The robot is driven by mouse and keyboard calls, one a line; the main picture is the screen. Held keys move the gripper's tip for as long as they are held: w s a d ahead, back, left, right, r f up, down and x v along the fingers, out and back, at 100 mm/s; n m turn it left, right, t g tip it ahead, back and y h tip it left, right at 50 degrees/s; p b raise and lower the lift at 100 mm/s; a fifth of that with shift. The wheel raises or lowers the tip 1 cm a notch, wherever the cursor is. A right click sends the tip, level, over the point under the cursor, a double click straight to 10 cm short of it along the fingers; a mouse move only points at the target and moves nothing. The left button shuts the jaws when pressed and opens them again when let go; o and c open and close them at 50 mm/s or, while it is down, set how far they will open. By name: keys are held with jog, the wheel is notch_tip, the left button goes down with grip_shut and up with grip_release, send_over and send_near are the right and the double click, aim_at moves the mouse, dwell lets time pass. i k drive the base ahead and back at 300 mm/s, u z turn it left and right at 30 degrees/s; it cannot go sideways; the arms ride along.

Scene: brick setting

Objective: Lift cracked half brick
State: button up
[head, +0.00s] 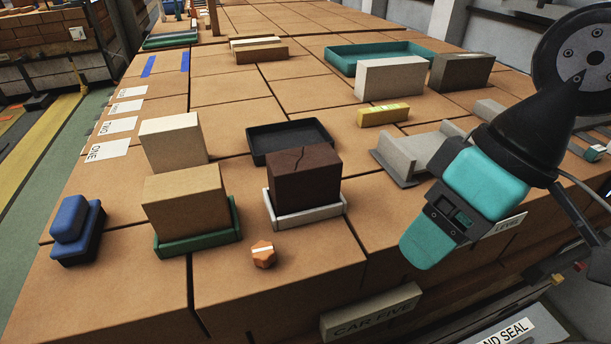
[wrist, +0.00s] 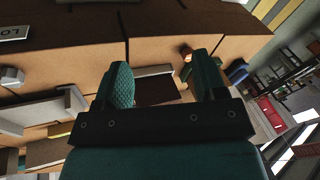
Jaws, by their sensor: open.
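The cracked half brick (head: 305,180) is a dark brown block with a jagged crack running over its top edge and front. It sits upright in a shallow white tray (head: 308,213) near the front of the brown surface. My gripper (head: 418,252) is teal and dark, to the right of the brick and apart from it. In the wrist view my gripper (wrist: 163,72) shows two spread teal fingers with nothing held between them. A dark brown face, apparently the brick (wrist: 155,92), shows beyond the gap, its lower part hidden by the gripper body.
Tan blocks (head: 186,199) stand left of the brick, one in a green tray (head: 200,239). A black tray (head: 290,138) lies close behind the brick, a grey channel piece (head: 395,165) to the right. An orange piece (head: 263,255) lies in front; a blue object (head: 74,225) is far left.

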aim_at(300, 178)
jog(key=k, duration=1.3)
jog(key=u, duration=0.7)
jog(key=i, duration=1.25)
jog(key=z, duration=0.2)
